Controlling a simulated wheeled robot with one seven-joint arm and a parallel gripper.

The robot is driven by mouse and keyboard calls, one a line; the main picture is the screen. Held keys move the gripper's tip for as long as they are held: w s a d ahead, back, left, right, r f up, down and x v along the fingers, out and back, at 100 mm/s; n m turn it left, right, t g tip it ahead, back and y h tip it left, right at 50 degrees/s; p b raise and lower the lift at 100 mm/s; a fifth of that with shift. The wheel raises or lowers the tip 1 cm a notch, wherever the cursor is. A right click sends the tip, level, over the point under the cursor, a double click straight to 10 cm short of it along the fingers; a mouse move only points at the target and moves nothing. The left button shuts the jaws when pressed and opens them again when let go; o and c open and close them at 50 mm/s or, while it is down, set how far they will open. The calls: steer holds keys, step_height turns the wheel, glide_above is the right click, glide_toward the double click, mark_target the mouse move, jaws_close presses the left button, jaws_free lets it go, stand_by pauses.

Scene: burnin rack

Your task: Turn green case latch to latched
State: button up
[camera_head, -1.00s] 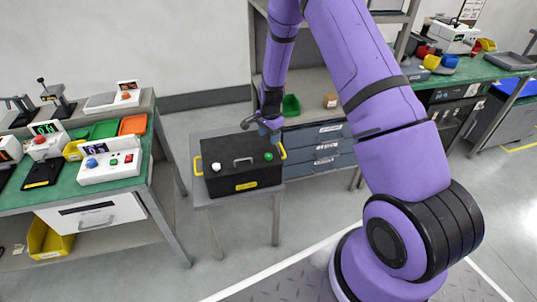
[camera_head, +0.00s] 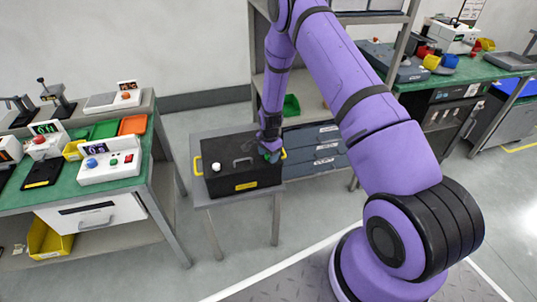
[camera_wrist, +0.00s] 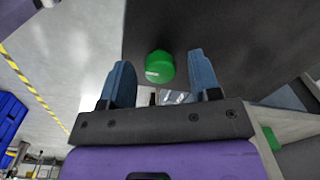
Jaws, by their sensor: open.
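The black case (camera_head: 228,176) stands on a small grey table, with a white latch knob (camera_head: 216,167) at its left front and a grey handle on top. The green case latch (camera_wrist: 160,67) shows in the wrist view as a round knob with a pale mark on its side. It lies between the two blue fingers of my gripper (camera_wrist: 161,78), which is open, with a gap on each side. In the head view my gripper (camera_head: 270,154) is at the right part of the case lid and mostly hides the green latch.
The grey table (camera_head: 205,200) has a little bare top around the case. A green workbench (camera_head: 150,170) with devices and trays stands to the left. A shelf with grey drawers (camera_head: 318,150) and a green bin (camera_head: 291,105) stands behind right.

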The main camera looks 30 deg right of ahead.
steer(key=shift+c, duration=0.2)
steer(key=c, duration=0.9)
steer(key=shift+n, duration=0.3)
steer(key=n, duration=0.3)
steer(key=shift+n, duration=0.3)
steer(key=n, duration=0.4)
steer(key=shift+n, duration=0.3)
steer(key=n, duration=0.9)
steer(key=shift+g, duration=0.3)
